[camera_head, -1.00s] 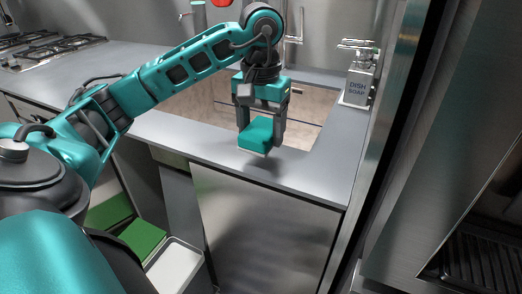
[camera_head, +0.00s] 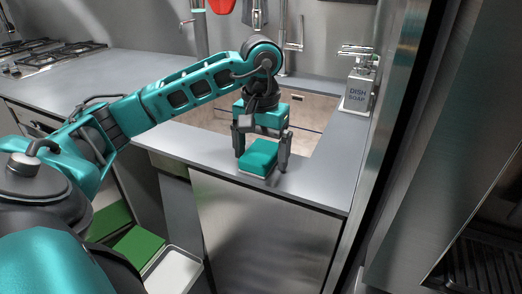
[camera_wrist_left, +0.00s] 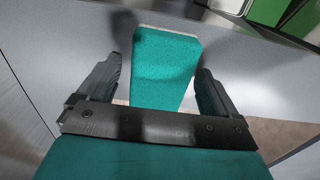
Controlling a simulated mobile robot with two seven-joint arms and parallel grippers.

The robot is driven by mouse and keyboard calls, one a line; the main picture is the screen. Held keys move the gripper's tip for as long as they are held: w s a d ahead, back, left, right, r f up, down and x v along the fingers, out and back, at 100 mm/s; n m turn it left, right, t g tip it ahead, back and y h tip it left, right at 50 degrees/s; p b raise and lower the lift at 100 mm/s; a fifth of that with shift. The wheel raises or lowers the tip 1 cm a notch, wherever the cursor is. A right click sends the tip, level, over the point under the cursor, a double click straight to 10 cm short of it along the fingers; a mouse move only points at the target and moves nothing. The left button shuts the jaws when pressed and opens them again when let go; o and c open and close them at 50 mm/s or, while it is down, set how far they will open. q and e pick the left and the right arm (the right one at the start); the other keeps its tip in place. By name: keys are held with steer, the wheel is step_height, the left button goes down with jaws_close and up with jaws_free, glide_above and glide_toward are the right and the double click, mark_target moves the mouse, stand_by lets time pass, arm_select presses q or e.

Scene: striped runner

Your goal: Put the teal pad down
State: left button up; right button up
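The teal pad (camera_head: 259,156) is a small block with a pale underside, on the grey counter strip in front of the sink. It also shows in the left wrist view (camera_wrist_left: 165,62), where it lies between and beyond the fingers. My left gripper (camera_head: 261,158) is over the pad from above, its fingers spread wide on either side. In the left wrist view my left gripper (camera_wrist_left: 165,85) shows gaps between both fingers and the pad. The pad seems to rest on the counter. My right gripper is not in view.
The grey counter (camera_head: 320,186) has bare room right of the pad. A dish soap dispenser (camera_head: 359,88) stands at the back right. The sink basin (camera_head: 205,112) lies behind the pad. A stove (camera_head: 55,58) is far left. Green items (camera_head: 138,243) and a white tray (camera_head: 173,271) lie low.

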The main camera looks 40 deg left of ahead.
mark_target(261, 151)
arm_select(q)
steer(key=shift+r, duration=0.1)
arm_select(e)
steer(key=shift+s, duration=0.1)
arm_select(q)
steer(key=shift+r, duration=0.3)
step_height(261, 151, up, 12)
steer(key=p, duration=0.4)
steer(key=shift+f+p, duration=0.2)
steer(key=shift+p, duration=0.15)
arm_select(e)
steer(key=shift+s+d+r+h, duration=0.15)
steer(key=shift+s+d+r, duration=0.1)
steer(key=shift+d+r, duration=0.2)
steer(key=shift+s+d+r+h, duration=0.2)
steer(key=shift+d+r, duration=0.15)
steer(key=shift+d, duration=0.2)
